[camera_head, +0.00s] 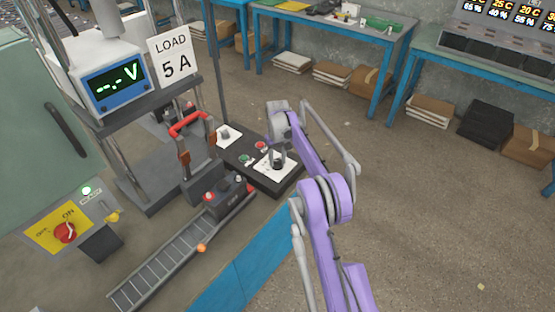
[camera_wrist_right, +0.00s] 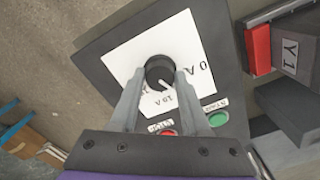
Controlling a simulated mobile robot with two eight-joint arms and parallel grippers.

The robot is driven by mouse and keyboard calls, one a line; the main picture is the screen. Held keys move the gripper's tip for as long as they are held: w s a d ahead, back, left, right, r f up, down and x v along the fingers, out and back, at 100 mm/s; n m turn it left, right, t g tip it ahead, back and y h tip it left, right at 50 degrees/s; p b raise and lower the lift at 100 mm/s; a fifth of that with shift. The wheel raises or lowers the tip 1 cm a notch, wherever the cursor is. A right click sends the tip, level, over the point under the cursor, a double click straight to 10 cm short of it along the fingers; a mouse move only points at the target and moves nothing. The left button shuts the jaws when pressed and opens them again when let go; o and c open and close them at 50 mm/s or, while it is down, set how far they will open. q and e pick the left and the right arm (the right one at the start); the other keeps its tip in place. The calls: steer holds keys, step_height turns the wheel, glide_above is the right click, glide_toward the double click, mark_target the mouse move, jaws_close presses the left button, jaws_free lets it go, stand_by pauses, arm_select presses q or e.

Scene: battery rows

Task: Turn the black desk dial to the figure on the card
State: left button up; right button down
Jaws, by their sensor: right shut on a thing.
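The black desk dial (camera_head: 278,164) is a round knob on a white plate on a dark control box. In the right wrist view the dial (camera_wrist_right: 159,70) sits between the two fingers of my right gripper (camera_wrist_right: 160,78), which is shut on it. A white pointer line on the knob points down and slightly right in that view. The plate (camera_wrist_right: 125,62) carries printed ampere figures, seen upside down; "0 A" is at the right, others are partly covered. The white card (camera_head: 173,57) reads "LOAD 5 A". My left gripper is not in view.
The dark box also bears a red button (camera_head: 260,145), a green button (camera_head: 244,158) and another knob (camera_head: 224,134). A meter (camera_head: 115,83) shows "--.- V". A battery-like unit (camera_head: 229,192) sits at the end of a roller track (camera_head: 165,265). Blue-legged benches stand behind.

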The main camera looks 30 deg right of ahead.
mark_target(277, 161)
stand_by(0.3)
steer(key=shift+c, duration=1.9)
jaws_free()
step_height(277, 161, up, 11)
steer(key=p, duration=0.1)
